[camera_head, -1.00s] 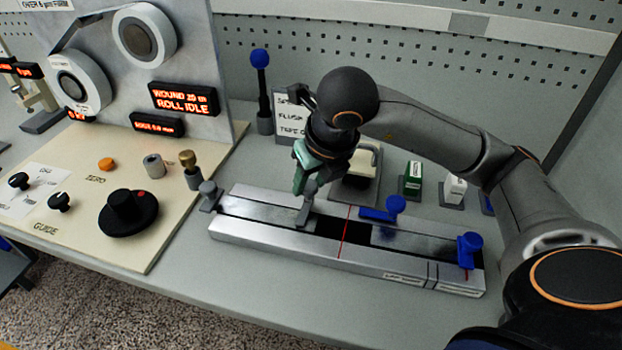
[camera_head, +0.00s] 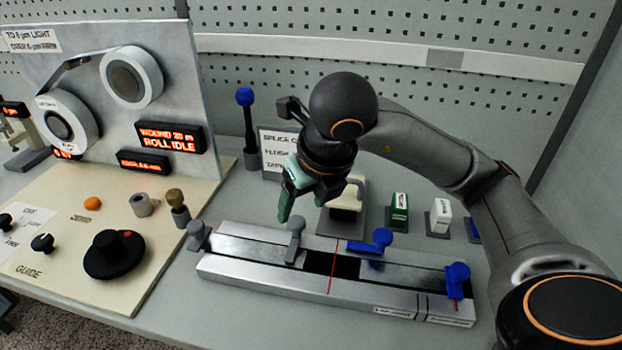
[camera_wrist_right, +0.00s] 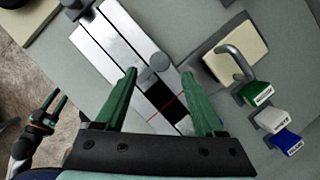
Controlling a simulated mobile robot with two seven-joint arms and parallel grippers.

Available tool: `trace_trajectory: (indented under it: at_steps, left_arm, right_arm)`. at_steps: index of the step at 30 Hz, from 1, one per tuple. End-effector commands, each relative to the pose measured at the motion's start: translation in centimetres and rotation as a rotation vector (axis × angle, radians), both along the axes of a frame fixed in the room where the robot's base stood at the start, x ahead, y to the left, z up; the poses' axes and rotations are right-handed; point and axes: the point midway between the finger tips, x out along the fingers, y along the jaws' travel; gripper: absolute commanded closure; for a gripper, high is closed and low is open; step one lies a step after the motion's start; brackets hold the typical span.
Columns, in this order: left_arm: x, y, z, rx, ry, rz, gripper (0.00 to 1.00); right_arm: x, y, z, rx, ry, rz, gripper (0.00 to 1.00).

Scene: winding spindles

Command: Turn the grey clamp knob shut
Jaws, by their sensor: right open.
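A long silver splice block (camera_head: 262,281) lies on the bench with a red line across it. A grey clamp knob (camera_head: 296,226) stands near its middle, its grey arm reaching down to the track. Another grey knob (camera_head: 196,229) is at the left end. My right gripper (camera_head: 285,207) is open and empty, just above and beside the middle grey knob. In the right wrist view, that knob (camera_wrist_right: 158,62) shows between and slightly beyond the fingertips (camera_wrist_right: 160,74); no contact is visible. My left gripper (camera_wrist_right: 50,104) appears open, far left in that view.
Two blue clamp knobs (camera_head: 382,237) (camera_head: 457,272) sit on the right half of the block. The control panel with a black dial (camera_head: 108,252) is at left.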

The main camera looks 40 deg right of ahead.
Motion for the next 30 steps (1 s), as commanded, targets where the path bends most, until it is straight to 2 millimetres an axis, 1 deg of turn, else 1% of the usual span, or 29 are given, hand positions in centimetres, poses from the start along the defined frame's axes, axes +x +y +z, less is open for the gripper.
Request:
trace_trajectory:
  at_steps: [1, 3, 7, 12, 17, 30]
  left_arm:
    - [0.0, 0.1, 0.7, 0.002, 0.000, 0.002, 0.50]
    - [0.0, 0.4, 1.1, 0.005, -0.006, 0.007, 0.50]
    - [-0.3, 1.1, 1.4, 0.013, -0.005, 0.020, 0.50]
    - [-0.9, 1.8, 1.1, 0.022, 0.004, 0.031, 0.50]
    - [-1.1, 1.7, 1.0, 0.020, 0.009, 0.033, 0.50]
    - [-1.2, 1.7, 1.0, 0.018, 0.011, 0.034, 0.50]
  right_arm:
    - [-0.3, 0.0, 1.7, -0.001, -0.008, 0.001, 0.29]
    - [-0.9, 0.0, 3.0, -0.002, -0.007, 0.000, 0.29]
    - [-1.8, 0.1, 4.9, -0.001, -0.006, -0.001, 0.29]
    - [-2.5, 0.2, 6.3, 0.000, -0.003, -0.001, 0.29]
    - [-2.7, 0.3, 6.7, 0.000, 0.000, 0.000, 0.29]
    - [-2.8, 0.3, 6.7, 0.000, 0.000, -0.001, 0.29]
